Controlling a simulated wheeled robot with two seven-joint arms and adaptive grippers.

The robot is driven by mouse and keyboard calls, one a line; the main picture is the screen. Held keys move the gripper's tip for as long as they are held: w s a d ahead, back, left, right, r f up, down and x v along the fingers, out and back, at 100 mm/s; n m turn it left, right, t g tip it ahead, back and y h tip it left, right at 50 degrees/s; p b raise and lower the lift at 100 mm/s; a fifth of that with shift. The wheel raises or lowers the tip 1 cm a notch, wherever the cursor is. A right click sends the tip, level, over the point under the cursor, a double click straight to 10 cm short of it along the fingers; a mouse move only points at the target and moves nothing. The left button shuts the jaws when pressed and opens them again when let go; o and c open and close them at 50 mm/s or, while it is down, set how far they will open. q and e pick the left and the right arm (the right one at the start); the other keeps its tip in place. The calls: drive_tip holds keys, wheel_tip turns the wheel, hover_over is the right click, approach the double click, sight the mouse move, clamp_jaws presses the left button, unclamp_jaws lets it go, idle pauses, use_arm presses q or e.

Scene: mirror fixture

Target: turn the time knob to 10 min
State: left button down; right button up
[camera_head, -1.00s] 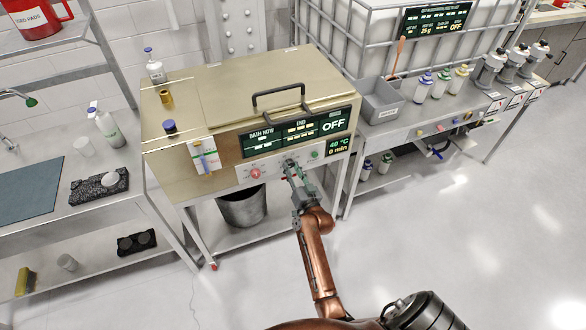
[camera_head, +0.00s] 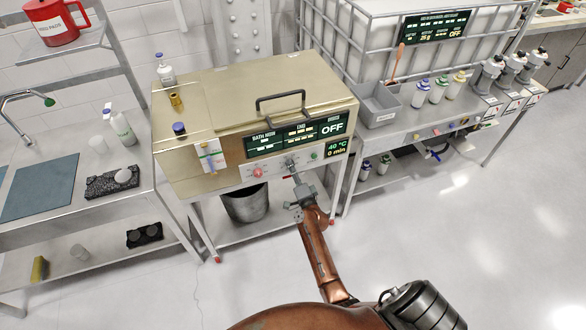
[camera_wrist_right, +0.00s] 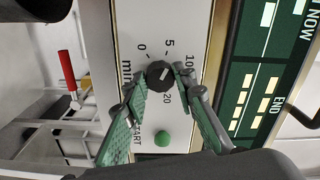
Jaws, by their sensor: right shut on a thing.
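The time knob (camera_wrist_right: 160,75) is small, dark and round, on the bath's pale control panel. Its printed scale shows 0, 5, 10 and 20 with "min". Its pale mark slants roughly toward the 10, though it is small. My right gripper (camera_wrist_right: 158,84) has its green-padded fingers on either side of the knob and is shut on it. In the head view the right gripper (camera_head: 293,178) meets the panel from below, and the knob (camera_head: 290,163) is partly hidden. My left gripper is not in view.
A red knob (camera_head: 258,172) sits left of the time knob. A green button (camera_wrist_right: 162,138) lies close to my fingers and also shows in the head view (camera_head: 314,155). A dark bucket (camera_head: 246,203) stands under the bath. The floor in front is clear.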

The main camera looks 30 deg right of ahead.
drive_tip(key=shift+m+p, duration=0.65)
drive_tip(key=shift+m, duration=3.15)
drive_tip(key=o, duration=1.2)
drive_tip(key=shift+c, duration=0.2)
drive_tip(key=v, duration=1.2)
